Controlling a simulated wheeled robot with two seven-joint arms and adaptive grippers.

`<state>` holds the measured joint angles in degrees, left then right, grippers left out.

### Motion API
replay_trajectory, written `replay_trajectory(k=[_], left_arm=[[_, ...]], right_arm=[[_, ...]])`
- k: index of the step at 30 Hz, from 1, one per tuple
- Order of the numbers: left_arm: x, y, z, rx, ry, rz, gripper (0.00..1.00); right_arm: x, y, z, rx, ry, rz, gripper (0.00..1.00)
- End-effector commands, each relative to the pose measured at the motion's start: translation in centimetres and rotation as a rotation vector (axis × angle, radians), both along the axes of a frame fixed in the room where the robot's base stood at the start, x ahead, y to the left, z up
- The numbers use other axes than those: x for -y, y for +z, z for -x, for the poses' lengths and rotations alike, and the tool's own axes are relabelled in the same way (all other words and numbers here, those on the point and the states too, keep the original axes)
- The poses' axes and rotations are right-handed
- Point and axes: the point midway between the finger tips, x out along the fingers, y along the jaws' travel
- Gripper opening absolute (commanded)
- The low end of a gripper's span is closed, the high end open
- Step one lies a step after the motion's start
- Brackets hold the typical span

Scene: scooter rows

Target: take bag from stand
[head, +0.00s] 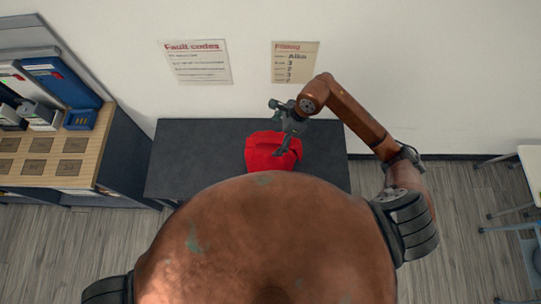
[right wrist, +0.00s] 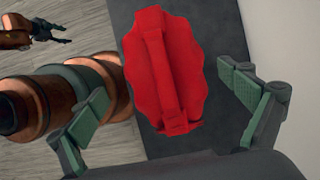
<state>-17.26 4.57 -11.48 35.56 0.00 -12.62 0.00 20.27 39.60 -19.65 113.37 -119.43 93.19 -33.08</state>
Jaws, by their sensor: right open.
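A red bag (head: 262,151) stands on a dark grey stand (head: 190,155) against the wall. In the right wrist view the bag (right wrist: 185,70) shows from above, with a raised strap handle (right wrist: 160,60) along its middle. My right gripper (head: 278,128) is open and empty above the bag, hiding part of it in the head view. In the right wrist view its fingers are spread on either side of the bag, with no visible contact. My left gripper (right wrist: 48,30) shows small at the upper left of the right wrist view, away from the bag; its opening is unclear.
A wooden-topped cabinet (head: 75,160) with blue and white devices stands left of the stand. Two posters (head: 195,62) hang on the wall. A white table (head: 532,165) is at the far right.

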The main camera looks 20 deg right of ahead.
Motion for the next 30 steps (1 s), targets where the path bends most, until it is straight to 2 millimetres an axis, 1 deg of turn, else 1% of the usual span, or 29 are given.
replay_trajectory(k=[6,9,13,19,30], left_arm=[[-0.1,1.0,0.1,-0.001,0.0,-0.001,0.43],[-0.1,1.0,0.1,-0.001,0.0,-0.001,0.43],[-0.1,1.1,0.1,-0.001,0.0,-0.001,0.43],[-0.1,1.0,0.0,0.001,0.0,-0.001,0.43],[-0.1,1.0,-0.2,0.002,0.0,-0.001,0.43]], right_arm=[[-1.1,-2.7,-0.4,-0.006,-0.004,-0.005,0.96],[-1.5,-3.9,-0.6,-0.002,-0.003,-0.004,0.96],[-1.7,-4.5,-0.7,-0.001,-0.002,-0.002,0.96],[-1.7,-4.6,-0.7,-0.001,-0.003,-0.002,0.95],[-1.7,-4.5,-0.7,-0.001,-0.003,-0.002,0.7]])
